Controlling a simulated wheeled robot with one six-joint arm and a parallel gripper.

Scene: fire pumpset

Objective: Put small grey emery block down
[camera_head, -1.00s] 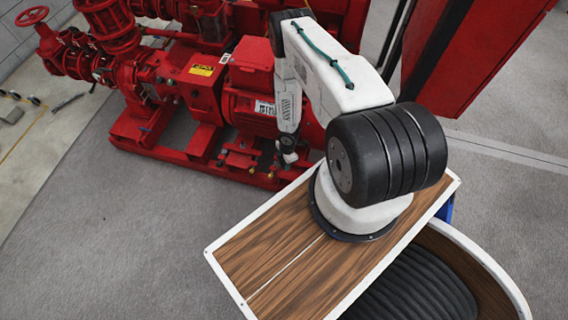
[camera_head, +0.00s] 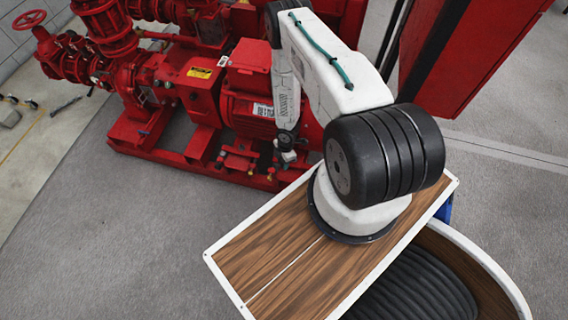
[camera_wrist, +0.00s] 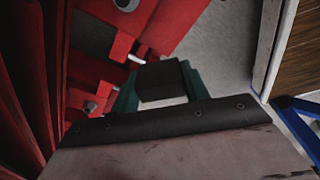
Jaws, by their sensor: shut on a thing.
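The small grey emery block (camera_wrist: 162,84) shows as a dark grey block in the middle of the wrist view. It sits between the green fingers of my gripper (camera_wrist: 160,92), which is shut on it. In the head view my gripper (camera_head: 285,156) hangs low at the end of the arm, close beside the red pumpset (camera_head: 250,95). The block cannot be made out there. In the wrist view red pump parts lie left of and behind the block, with grey floor to its right. I cannot tell whether the block touches anything below.
A red cabinet (camera_head: 470,50) stands at the upper right. Grey floor (camera_head: 120,240) is clear in front of the pumpset. Small items, including a grey block-like piece (camera_head: 9,117), lie on the floor at the far left.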

